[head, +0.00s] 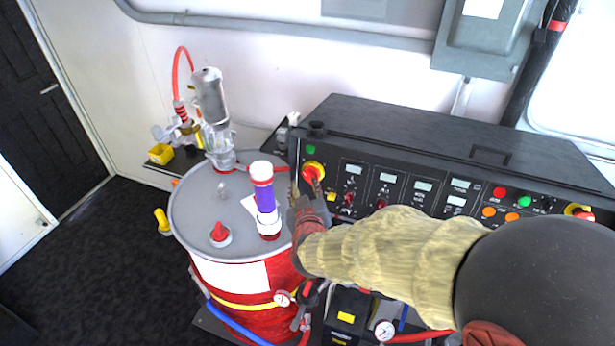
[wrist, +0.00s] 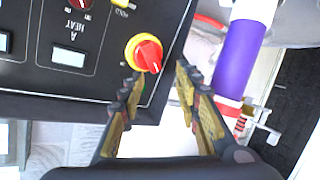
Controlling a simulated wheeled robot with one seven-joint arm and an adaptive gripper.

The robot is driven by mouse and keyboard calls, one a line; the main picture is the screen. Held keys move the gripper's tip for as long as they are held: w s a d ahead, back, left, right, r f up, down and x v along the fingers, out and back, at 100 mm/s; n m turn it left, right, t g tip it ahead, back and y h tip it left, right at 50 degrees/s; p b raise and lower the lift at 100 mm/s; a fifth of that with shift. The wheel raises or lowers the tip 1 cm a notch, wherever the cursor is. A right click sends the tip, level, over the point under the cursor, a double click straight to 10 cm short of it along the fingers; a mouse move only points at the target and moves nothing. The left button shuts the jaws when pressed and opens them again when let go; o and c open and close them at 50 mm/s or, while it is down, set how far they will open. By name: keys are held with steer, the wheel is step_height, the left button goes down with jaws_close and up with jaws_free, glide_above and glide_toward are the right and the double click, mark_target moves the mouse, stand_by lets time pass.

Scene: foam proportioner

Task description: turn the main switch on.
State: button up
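The main switch (head: 312,171) is a red knob on a round yellow plate at the left end of the black control panel. In the wrist view the red knob (wrist: 148,55) lies just beyond my fingertips, nearer the left finger. My gripper (head: 306,190) is in front of the panel close to the switch. In the wrist view my gripper (wrist: 158,76) is open, with nothing held between its fingers. I cannot tell whether a fingertip touches the knob. A green lamp (head: 311,149) sits just above the switch.
A red drum (head: 239,272) with a grey lid stands left of my gripper. A purple-and-white cylinder (head: 263,190) rises from its lid, close to my fingers. Small red knobs (head: 350,197) and displays lie right of the switch. Hoses and a gauge (head: 384,330) are below.

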mark_target(309, 179)
steer(key=w+f+t+h, duration=0.1)
steer(key=w+f+n+t+h+p, duration=0.1)
steer(key=w, duration=0.1)
steer(key=w+f+n+t+h+p, duration=0.1)
steer(key=w+h, duration=0.1)
steer(key=shift+w+d+f, duration=0.15)
steer(key=shift+w+d, duration=0.05)
steer(key=shift+d, duration=0.2)
stand_by(0.4)
steer(key=c, duration=0.4)
jaws_close()
